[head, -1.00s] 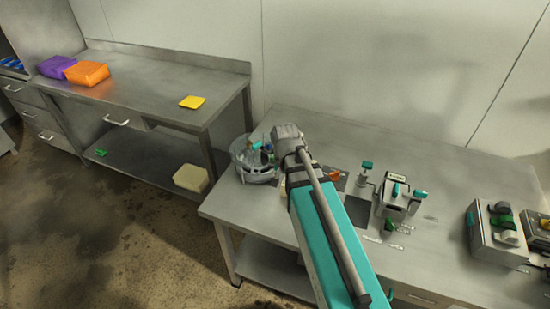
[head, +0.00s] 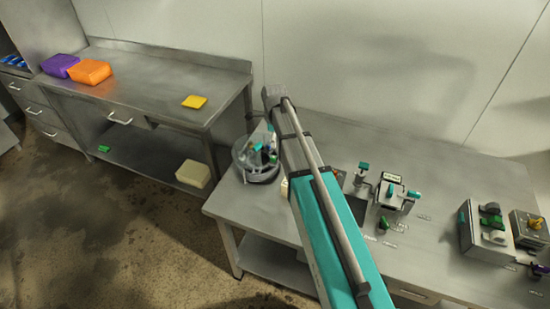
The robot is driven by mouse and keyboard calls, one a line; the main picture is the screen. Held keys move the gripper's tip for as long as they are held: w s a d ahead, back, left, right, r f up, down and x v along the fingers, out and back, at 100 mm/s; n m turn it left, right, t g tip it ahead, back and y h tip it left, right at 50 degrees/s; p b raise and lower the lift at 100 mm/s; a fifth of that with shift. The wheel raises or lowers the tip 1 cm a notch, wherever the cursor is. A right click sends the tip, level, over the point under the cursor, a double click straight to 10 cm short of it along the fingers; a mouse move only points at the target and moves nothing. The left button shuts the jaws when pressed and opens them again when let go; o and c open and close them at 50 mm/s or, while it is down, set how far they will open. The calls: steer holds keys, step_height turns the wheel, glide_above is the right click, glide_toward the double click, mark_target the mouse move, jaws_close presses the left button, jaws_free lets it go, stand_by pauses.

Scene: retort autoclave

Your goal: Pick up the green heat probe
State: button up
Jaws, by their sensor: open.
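My gripper (head: 273,93) is at the far end of my raised arm, in front of the back wall and above the right table. It is small and seen mostly from behind, open, with nothing visible in it. A round clear container (head: 257,161) stands below and left of it on the table's left end, with several small coloured pieces inside. A small green piece (head: 384,223) lies on the table right of my arm. Another green piece (head: 490,209) sits on the grey box at the right. I cannot tell which green piece is the heat probe.
The left table holds purple (head: 59,66), orange (head: 90,72) and yellow (head: 194,102) items. My arm hides the table's middle.

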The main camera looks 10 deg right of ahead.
mark_target(274, 157)
steer(key=shift+w+r+m+p, duration=0.15)
steer(key=shift+w+r+m, duration=0.1)
steer(key=shift+w+m, duration=0.4)
steer(key=shift+w+r+m+p, duration=0.15)
steer(key=shift+w+r+m, duration=0.05)
steer(key=shift+w+m, duration=0.4)
steer(key=shift+f, duration=0.2)
step_height(274, 157, down, 8)
steer(key=b, duration=0.8)
steer(key=shift+f+b, duration=0.15)
steer(key=shift+b, duration=0.2)
steer(key=shift+d+f+b, duration=0.1)
steer(key=shift+f+b, duration=2.5)
jaws_close()
